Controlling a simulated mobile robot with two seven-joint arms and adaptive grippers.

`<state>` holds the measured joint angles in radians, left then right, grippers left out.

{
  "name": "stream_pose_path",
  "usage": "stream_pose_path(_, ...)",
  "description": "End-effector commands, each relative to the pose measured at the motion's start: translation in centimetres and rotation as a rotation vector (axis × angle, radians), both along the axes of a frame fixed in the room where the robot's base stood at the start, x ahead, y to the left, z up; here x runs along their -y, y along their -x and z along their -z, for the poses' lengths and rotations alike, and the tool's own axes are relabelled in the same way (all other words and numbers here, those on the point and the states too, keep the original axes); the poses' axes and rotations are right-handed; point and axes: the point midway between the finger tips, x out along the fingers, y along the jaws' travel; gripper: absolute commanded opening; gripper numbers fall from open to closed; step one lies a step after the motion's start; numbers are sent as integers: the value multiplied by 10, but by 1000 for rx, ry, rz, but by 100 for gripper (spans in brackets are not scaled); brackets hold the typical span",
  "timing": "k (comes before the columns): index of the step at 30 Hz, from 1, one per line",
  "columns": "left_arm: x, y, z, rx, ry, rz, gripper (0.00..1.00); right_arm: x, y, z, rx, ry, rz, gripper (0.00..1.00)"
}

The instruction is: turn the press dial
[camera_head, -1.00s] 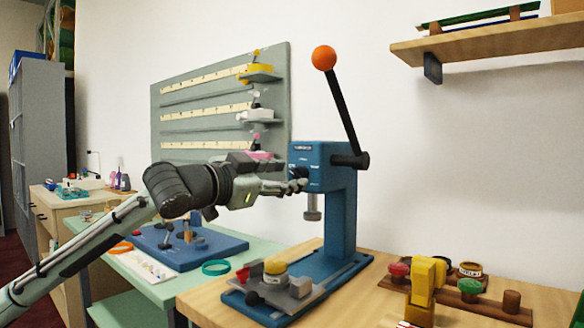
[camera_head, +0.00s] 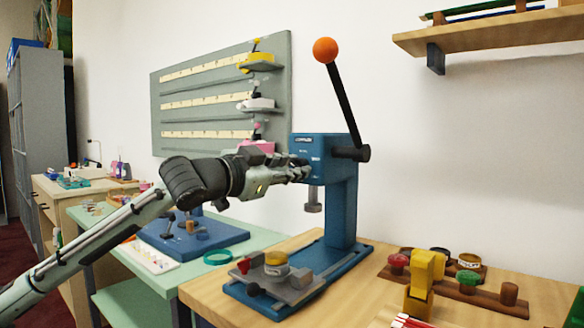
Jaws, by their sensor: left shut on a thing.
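The blue press (camera_head: 341,207) stands upright on the wooden counter, with a black lever (camera_head: 341,100) topped by an orange ball (camera_head: 325,50). My left gripper (camera_head: 303,170) reaches in from the left to the front face of the press head (camera_head: 318,150). It is shut on the press dial, which its fingers cover almost entirely. The dial's turn angle cannot be told. My right gripper does not show.
A grey sliding base with a yellow-topped piece (camera_head: 276,264) sits at the front of the press. A yellow stand (camera_head: 424,281) and a wooden stamp rack (camera_head: 477,294) are at the right. A shelf (camera_head: 490,40) hangs above. A green table (camera_head: 168,282) is at the left.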

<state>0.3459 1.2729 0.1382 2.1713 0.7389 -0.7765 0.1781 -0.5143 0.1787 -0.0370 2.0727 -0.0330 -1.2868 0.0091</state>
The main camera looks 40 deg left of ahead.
Motion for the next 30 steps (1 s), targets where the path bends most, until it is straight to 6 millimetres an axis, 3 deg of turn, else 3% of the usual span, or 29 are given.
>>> stream_pose_path(14, 0, 0, 1, 8, -122, -1, 0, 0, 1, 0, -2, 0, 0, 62)
stream_pose_path(30, 1, 0, 3, 45, -604, 0, 0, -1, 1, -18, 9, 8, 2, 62)
